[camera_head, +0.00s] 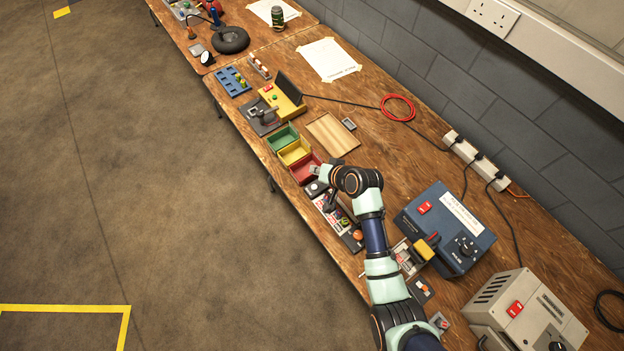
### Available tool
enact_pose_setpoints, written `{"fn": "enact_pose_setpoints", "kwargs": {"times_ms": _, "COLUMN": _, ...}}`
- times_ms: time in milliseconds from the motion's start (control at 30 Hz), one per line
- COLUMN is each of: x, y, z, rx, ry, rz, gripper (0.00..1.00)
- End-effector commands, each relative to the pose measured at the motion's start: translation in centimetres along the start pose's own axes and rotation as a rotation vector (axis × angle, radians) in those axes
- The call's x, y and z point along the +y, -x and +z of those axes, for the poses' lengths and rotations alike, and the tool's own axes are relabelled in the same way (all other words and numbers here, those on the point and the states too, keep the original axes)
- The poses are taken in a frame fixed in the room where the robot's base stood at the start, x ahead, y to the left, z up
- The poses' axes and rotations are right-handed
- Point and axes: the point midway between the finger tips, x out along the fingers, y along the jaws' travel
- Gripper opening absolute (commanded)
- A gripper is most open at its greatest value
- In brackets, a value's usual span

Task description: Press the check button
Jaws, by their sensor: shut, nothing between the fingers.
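My gripper (331,206) is small and dark below the wrist, over a narrow panel (343,222) near the table's front edge. Its fingers are shut with nothing between them. The panel carries light labels and small controls, and an orange-red knob or button (358,234) shows at its near end. A pale round part (315,188) shows at its far end, left of the gripper. I cannot read which control is the check button. My wrist and gripper hide part of the panel, and I cannot tell whether the fingertips touch it.
Green (283,137), yellow (295,152) and red (304,172) bins stand just beyond the panel. A wooden board (332,135) lies behind them. A blue box (443,226) and a grey box (527,312) stand to the right. Bare tabletop (400,155) lies towards the wall.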

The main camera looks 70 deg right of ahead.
Motion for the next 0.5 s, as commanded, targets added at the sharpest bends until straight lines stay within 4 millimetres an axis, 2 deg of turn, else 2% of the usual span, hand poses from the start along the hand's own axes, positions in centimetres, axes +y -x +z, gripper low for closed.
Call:
{"fn": "enact_pose_setpoints", "kwargs": {"times_ms": 267, "x": 0.2, "y": -0.4, "z": 0.3, "rx": 0.0, "ry": 0.002, "rz": 0.0, "gripper": 0.0}}
{"fn": "enact_pose_setpoints", "kwargs": {"times_ms": 500, "x": 1.5, "y": -2.2, "z": 1.6, "rx": -0.001, "ry": 0.003, "rz": 0.0, "gripper": 0.0}}
